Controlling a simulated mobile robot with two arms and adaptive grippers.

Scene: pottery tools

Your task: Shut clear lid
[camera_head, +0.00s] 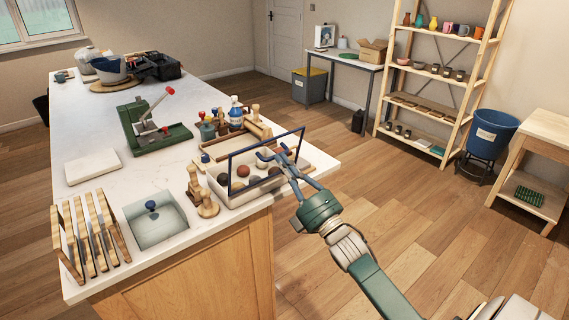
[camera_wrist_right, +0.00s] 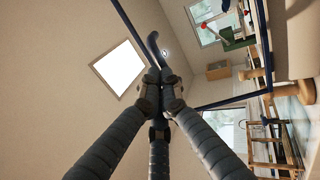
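The clear lid (camera_head: 240,166) is a see-through pane with a dark blue frame. It stands tilted up, open, over a pale tray (camera_head: 222,193) that holds several round balls, brown, dark and pale. The lid's blue frame (camera_wrist_right: 232,100) crosses behind the fingers. My left gripper is out of view.
A glass-topped box (camera_head: 160,228) with a blue knob, a wooden rack (camera_head: 90,235) and wooden tools (camera_head: 207,205) stand left of the tray. A green press (camera_head: 150,130) and bottles (camera_head: 235,113) are behind. Floor to the right is clear up to the shelf (camera_head: 430,85).

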